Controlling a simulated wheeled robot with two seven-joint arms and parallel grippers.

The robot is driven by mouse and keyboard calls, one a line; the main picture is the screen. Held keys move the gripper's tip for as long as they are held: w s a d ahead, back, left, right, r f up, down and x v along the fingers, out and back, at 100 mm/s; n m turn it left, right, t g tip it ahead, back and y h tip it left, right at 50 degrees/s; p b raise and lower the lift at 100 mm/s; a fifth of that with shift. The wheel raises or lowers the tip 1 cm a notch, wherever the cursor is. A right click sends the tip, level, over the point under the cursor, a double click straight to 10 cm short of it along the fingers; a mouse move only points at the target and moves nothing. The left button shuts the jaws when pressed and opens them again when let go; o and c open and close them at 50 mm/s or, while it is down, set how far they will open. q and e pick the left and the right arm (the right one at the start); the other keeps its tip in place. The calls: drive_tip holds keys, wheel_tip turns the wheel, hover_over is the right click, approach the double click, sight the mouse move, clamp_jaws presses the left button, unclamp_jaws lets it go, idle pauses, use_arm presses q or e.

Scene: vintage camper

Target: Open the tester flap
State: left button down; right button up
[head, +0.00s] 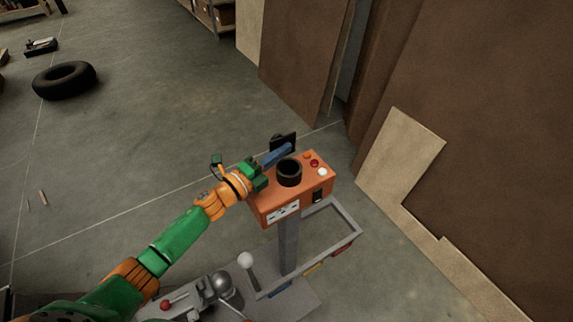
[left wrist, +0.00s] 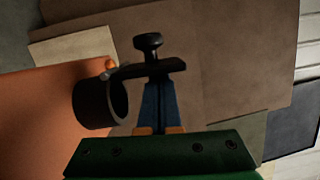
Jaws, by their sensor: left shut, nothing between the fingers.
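The orange tester box (head: 305,187) stands on a grey post, with a black round cup (head: 289,174) on top. The cup's mouth is uncovered. The black tester flap (head: 283,140) stands up at the cup's far side. In the left wrist view, the flap (left wrist: 148,67) is a thin plate seen nearly edge-on, with a black knob (left wrist: 149,42) on its outer side, beside the cup (left wrist: 98,103). My left gripper (head: 288,149) is shut and empty. Its blue fingertips (left wrist: 160,86) are at the flap's inner face; I cannot tell whether they touch. My right gripper is out of view.
Red buttons (head: 314,163) and a white one (head: 322,172) sit on the box top. A grey tray frame (head: 345,217) is below right. Brown panels (head: 480,130) lean at the right.

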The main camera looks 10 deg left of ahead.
use_arm(q)
drive_tip(key=shift+w+a+r, duration=0.25)
drive_tip(key=shift+w+a, duration=0.05)
drive_tip(key=shift+a, duration=0.05)
idle(0.4)
idle(0.4)
